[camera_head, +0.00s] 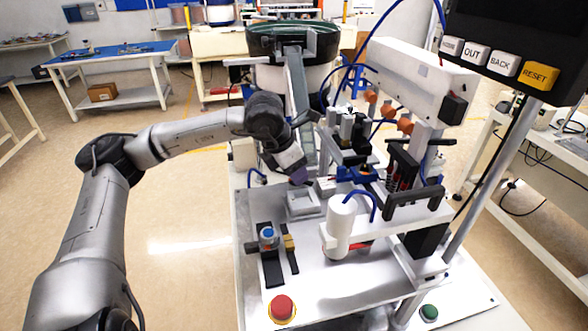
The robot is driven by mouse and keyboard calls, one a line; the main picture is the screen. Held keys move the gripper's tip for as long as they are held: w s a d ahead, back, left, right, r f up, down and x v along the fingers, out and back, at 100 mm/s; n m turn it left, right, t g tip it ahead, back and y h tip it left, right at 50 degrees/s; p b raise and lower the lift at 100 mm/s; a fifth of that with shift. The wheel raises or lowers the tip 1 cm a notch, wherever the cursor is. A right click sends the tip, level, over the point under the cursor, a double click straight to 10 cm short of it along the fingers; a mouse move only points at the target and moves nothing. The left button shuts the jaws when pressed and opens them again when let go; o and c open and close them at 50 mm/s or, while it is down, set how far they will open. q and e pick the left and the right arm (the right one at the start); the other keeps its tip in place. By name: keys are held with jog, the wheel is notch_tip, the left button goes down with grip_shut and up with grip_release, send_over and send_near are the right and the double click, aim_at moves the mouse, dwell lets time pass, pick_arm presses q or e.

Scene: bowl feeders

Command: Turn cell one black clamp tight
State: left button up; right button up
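A black clamp-like part with a bar handle (414,203) sits on the right side of the workcell, below the white angled housing. Whether it is the named clamp, and how tight it is, I cannot tell. My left gripper (300,177) reaches in from the left and points down at the middle of the cell, just above a grey square block. Its dark purple tip is small and partly hidden, so I cannot tell whether it is open or shut. It is apart from the black handle, to its left. My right gripper is not in view.
The grey square block (302,203) and a black fixture with a blue knob (267,236) stand on the metal plate. A white cylinder (341,222), a red button (282,307) and a green button (429,312) are nearer. A bowl feeder (292,42) stands behind.

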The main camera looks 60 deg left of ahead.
pick_arm(q)
jog(key=c, duration=0.6)
